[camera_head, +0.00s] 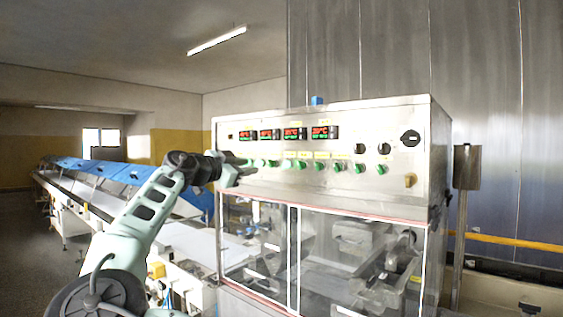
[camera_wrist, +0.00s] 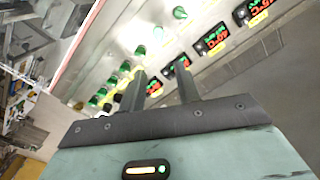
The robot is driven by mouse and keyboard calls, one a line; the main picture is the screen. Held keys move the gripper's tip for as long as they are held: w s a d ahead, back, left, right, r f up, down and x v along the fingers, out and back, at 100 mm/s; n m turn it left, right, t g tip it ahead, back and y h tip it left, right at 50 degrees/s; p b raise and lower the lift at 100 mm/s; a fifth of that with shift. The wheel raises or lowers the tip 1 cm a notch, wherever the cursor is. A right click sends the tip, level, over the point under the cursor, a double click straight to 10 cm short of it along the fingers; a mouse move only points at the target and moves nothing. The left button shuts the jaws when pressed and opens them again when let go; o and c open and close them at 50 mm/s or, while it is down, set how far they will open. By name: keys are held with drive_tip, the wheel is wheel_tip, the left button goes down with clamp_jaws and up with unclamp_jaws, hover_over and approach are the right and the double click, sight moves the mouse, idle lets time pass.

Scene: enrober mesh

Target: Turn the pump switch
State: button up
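The control panel (camera_head: 370,175) is the upper front of a steel machine. It carries a row of green switches (camera_head: 320,167), which run diagonally in the wrist view (camera_wrist: 140,50). I cannot read the labels, so I cannot tell which one is the pump switch. My gripper (camera_head: 248,165) is at the panel's left end, in front of the leftmost switches, and partly covers them. In the wrist view its two fingers (camera_wrist: 161,70) stand apart with nothing held between them. Whether a finger touches the panel is unclear.
Several red-and-green displays (camera_head: 296,133) sit above the switches. Black round knobs (camera_head: 411,138) and a yellowish switch (camera_head: 410,180) are at the panel's right. Clear windows (camera_head: 330,250) are below. A long conveyor (camera_head: 110,195) with blue covers extends left.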

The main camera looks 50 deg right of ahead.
sight(284, 164)
drive_tip(key=d+p, duration=0.2)
drive_tip(key=d, duration=0.3)
drive_tip(key=d+p, duration=0.3)
drive_tip(key=d, duration=0.1)
drive_tip(key=w+d+p, duration=0.1)
drive_tip(key=d+p, duration=0.2)
drive_tip(key=d, duration=0.2)
drive_tip(key=shift+d+r, duration=0.2)
drive_tip(key=shift+d, duration=0.15)
drive_tip(key=shift+w+d+f, duration=0.1)
drive_tip(key=shift+d+f, duration=0.1)
drive_tip(key=shift+d, duration=0.6)
clamp_jaws()
